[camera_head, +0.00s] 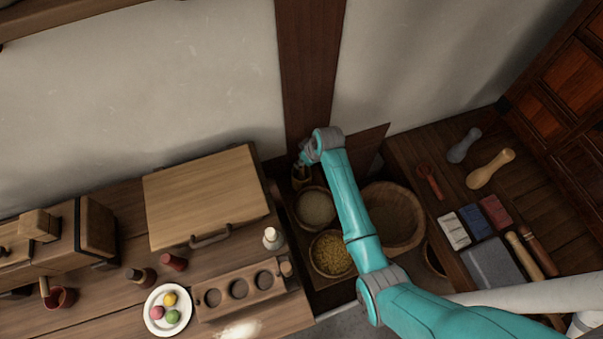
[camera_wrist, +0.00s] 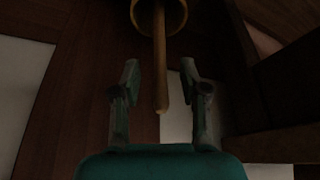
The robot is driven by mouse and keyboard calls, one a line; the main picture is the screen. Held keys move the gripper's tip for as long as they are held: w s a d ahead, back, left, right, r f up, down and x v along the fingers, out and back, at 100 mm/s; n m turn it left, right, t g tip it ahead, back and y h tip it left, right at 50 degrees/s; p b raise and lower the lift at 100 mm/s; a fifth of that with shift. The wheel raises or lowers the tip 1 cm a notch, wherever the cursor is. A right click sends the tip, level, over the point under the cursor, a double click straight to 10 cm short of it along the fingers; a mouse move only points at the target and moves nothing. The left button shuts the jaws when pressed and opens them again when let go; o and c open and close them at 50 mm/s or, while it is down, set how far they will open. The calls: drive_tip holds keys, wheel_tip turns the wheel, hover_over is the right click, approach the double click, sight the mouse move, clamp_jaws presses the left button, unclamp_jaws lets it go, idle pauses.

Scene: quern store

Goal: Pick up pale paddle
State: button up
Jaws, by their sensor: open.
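A pale wooden handle, which looks like that of the pale paddle (camera_wrist: 160,55), shows in the wrist view. It stands out of a round tan-rimmed pot (camera_wrist: 184,15); its lower part is hidden in the pot. My gripper (camera_wrist: 159,72) is open, with one finger on each side of the handle and visible gaps on both sides. In the head view my gripper (camera_head: 302,164) is at the back of the middle recess, low by the dark post. My wrist hides most of the handle there.
Bowls of pale grain (camera_head: 315,207) and yellow grain (camera_head: 331,254) stand in front of my gripper. A large wooden bowl (camera_head: 408,218) is to their right. A wooden board (camera_head: 205,195) lies left. A red spoon (camera_head: 428,181) and pale pestle (camera_head: 490,169) lie right.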

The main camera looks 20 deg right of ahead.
sight(302, 170)
drive_tip(key=shift+x, duration=1.9)
drive_tip(key=shift+s, duration=0.15)
drive_tip(key=shift+c, duration=0.3)
clamp_jaws()
